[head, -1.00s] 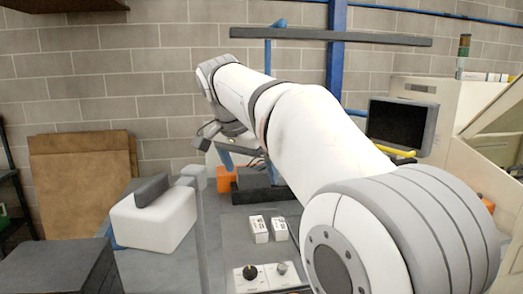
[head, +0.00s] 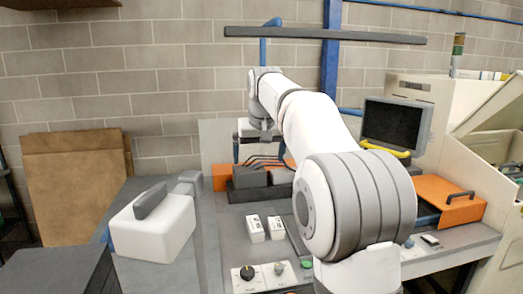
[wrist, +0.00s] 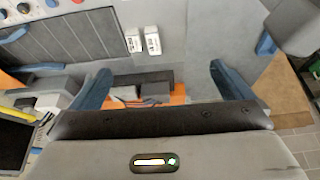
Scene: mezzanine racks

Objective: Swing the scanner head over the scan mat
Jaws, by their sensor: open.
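The likely scanner head, a white box (head: 152,230) with a dark grey handle, is at the left of the bench in the head view, beside a grey upright post (head: 188,183). The likely scan mat is a dark ribbed panel (wrist: 68,50) at upper left in the wrist view; my arm mostly hides it in the head view. My gripper (wrist: 160,85) is open, its blue fingers apart and empty. In the head view it hangs over the back of the bench, right of and behind the white box, not touching it.
Two small white boxes (head: 256,229) (head: 277,228) stand mid-bench. Dark blocks and an orange box (head: 221,177) are at the back. A monitor (head: 393,125) and orange cover (head: 450,200) are right. Knobs (head: 246,272) line the front edge.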

